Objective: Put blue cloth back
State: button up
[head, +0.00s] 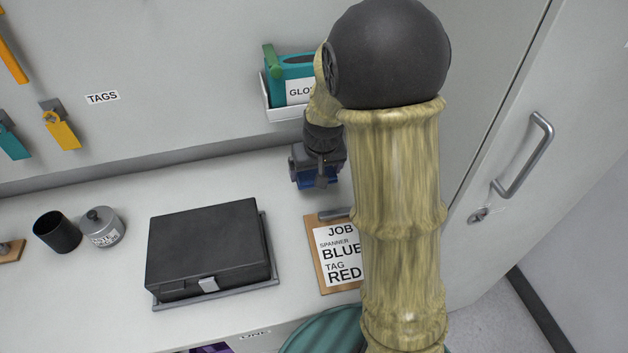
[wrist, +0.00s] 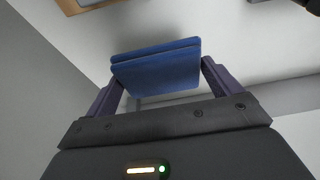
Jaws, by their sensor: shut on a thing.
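My gripper (wrist: 158,90) is shut on the blue cloth (wrist: 158,68), a folded flat piece held between the two fingers in the wrist view. In the head view the blue cloth (head: 318,179) shows just below my gripper (head: 318,172), near the back of the counter. It is below the glove box holder and behind the clipboard. My arm hides part of the area to its right. I cannot tell whether the cloth touches the counter.
A black case (head: 205,245) lies on a tray at the counter's middle. A clipboard (head: 322,270) is partly behind my arm. A black cup (head: 57,232) and a grey lidded pot (head: 102,228) stand at left. A glove box (head: 297,68) sits in a wall holder. A cabinet handle (head: 526,155) is at right.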

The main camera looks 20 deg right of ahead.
aim_at(313, 174)
jog(key=shift+w+a, duration=0.1)
jog(key=shift+w, duration=0.75)
notch_tip(313, 174, down, 3)
jog(key=shift+r, duration=0.2)
jog(key=shift+a+f, duration=0.1)
jog(key=shift+f, duration=0.2)
notch_tip(313, 174, down, 3)
jog(key=shift+s+f, duration=0.1)
jog(key=shift+f, duration=0.1)
jog(key=shift+w+f, duration=0.25)
jog(key=shift+w, duration=0.05)
jog(key=shift+f, duration=0.2)
